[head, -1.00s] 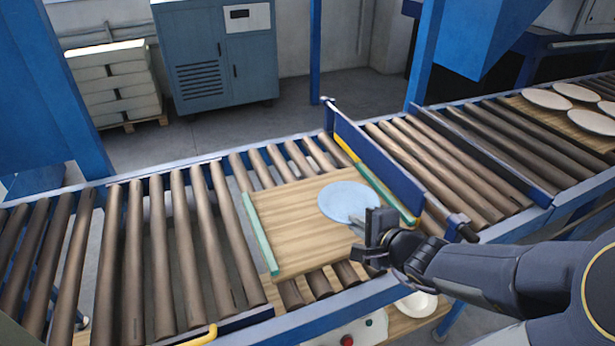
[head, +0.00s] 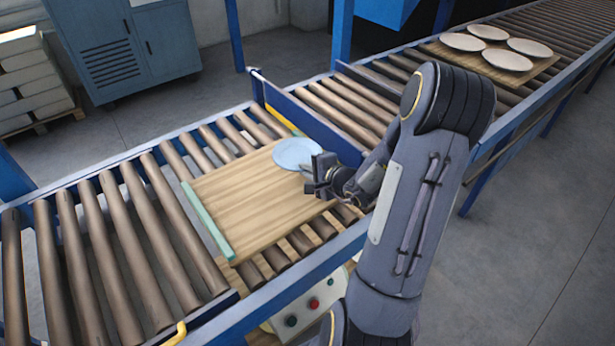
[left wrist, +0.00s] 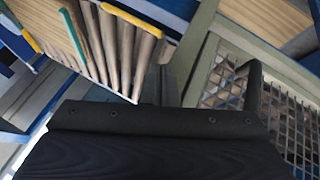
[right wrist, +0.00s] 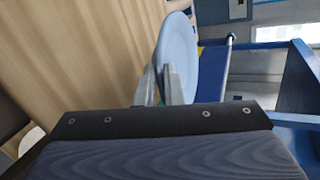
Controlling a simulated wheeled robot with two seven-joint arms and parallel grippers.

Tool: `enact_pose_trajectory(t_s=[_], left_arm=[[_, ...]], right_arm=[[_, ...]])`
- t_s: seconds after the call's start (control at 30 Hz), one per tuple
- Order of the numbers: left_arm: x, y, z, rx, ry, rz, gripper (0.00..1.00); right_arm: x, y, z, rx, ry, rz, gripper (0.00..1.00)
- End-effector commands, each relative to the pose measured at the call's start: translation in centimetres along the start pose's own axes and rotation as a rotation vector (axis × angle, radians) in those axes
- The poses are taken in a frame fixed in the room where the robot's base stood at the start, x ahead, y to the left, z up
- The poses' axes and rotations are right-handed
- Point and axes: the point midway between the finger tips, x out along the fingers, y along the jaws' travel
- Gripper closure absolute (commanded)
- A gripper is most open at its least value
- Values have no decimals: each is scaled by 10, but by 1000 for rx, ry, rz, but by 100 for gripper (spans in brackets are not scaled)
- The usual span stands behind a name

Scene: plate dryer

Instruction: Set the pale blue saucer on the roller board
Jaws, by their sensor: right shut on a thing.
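The pale blue saucer (head: 296,152) is over the right part of the wooden roller board (head: 235,205), roughly level. I cannot tell whether its underside touches the wood. My right gripper (head: 318,174) is shut on the saucer's near rim. In the right wrist view the saucer (right wrist: 179,50) stands out between the fingertips (right wrist: 160,84), with the board (right wrist: 80,60) beside it. The board lies on the rollers, with a green strip along its left edge. My left gripper is outside the head view; the left wrist view shows its dark body but its fingers are not clear.
A blue barrier (head: 310,128) crosses the conveyor just beyond the board. Another board (head: 505,72) with several pale plates sits farther right. Bare rollers (head: 110,245) lie to the left. A control box (head: 312,304) with buttons is below the near rail.

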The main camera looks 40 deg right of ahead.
Motion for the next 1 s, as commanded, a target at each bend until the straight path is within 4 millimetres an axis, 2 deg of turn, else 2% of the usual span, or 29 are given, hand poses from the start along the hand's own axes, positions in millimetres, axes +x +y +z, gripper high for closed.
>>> enact_pose_trajectory(t_s=[0.17, 0.33, 0.77, 0.8, 0.9, 0.97, 1.0], left_arm=[[-2, 1, -1, 0, 0, 0, 100], [-1, 0, 0, 0, 0, 0, 100], [4, -2, 2, 0, 0, 0, 100], [4, -2, 2, 0, 0, 0, 100], [3, -1, 1, 0, 0, 0, 100], [2, -1, 1, 0, 0, 0, 100], [2, -1, 1, 0, 0, 0, 100]], right_arm=[[12, 8, -9, 2, -1, -1, 100], [21, 29, -12, 3, -1, 0, 100], [23, 34, -13, -2, 0, -3, 100], [23, 35, -13, -1, 0, -1, 91], [23, 34, -13, 0, 0, -1, 78], [23, 34, -13, 0, 0, -1, 71], [23, 34, -13, 0, 0, -1, 71]])
